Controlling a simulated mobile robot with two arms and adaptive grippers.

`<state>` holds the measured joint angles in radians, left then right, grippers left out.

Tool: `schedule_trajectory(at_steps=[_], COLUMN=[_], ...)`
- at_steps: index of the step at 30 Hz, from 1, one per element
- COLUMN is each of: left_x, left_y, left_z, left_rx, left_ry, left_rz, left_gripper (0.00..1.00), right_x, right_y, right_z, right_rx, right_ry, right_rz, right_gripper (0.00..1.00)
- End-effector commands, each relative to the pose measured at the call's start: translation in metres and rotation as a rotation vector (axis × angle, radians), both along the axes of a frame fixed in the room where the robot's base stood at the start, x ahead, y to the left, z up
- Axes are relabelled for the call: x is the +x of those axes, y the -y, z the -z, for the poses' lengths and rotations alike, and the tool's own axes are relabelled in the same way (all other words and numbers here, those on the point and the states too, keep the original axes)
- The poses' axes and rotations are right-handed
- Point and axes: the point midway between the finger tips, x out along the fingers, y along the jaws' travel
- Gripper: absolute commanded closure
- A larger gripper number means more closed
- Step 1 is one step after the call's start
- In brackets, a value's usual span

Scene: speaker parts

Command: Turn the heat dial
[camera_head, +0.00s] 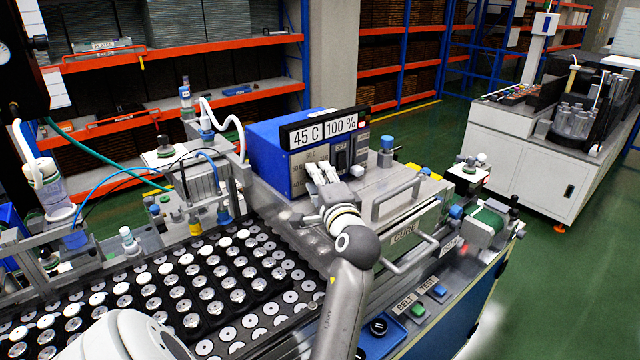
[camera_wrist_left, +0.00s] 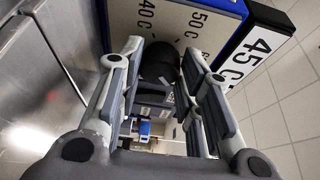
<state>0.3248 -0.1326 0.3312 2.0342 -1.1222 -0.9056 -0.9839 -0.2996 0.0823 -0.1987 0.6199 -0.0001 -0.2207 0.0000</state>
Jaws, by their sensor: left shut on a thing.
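The blue control box (camera_head: 270,143) stands on the machine, with a grey front panel of temperature marks. Its display (camera_head: 325,130) reads 45 C and 100 %. My left gripper (camera_head: 322,172) is at this panel, its fingers pointing at the marks. In the left wrist view the black round heat dial (camera_wrist_left: 160,60) sits between the two fingers, with the 40 C and 50 C marks beyond it. The gripper is shut on the dial. In the head view the gripper hides the dial. My right gripper is not in view.
A metal cover with handles (camera_head: 398,200), labelled CURE, lies right of my left gripper. A black tray of several round speaker parts (camera_head: 180,290) fills the lower left. BELT and TEST buttons (camera_head: 418,310) are at the front edge. Tubes and fixtures stand behind the tray.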

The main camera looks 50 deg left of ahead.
Motion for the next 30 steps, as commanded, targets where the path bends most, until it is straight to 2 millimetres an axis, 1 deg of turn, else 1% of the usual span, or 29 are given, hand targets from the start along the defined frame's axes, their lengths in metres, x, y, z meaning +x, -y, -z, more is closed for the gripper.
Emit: schedule_trajectory(at_steps=[8,9,14,20,24,26,29,30], left_x=[0.0,0.0,0.0,0.0,0.0,0.0,0.0,0.0], left_y=[0.0,0.0,0.0,0.0,0.0,0.0,0.0,0.0], left_z=[-0.001,-0.001,-0.001,-0.001,-0.003,-0.007,-0.023,-0.03], left_rx=[0.001,0.001,0.001,0.001,0.0,0.0,0.002,0.003], left_ry=[0.002,0.002,0.002,0.0,0.001,0.004,0.007,0.008], left_rz=[-0.001,-0.001,-0.001,0.0,0.0,-0.001,-0.001,0.0], left_gripper=[0.91,0.66,0.45,0.45,0.45,0.45,0.45,0.45], right_x=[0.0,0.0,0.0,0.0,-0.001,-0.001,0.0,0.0], right_y=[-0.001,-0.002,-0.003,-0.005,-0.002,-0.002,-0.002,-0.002], right_z=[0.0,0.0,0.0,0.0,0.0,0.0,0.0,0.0], right_rx=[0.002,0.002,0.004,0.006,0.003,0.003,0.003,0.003], right_ry=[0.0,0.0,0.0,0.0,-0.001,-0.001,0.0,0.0], right_rz=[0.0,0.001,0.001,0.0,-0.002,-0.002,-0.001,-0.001], right_gripper=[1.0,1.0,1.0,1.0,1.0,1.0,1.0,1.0])
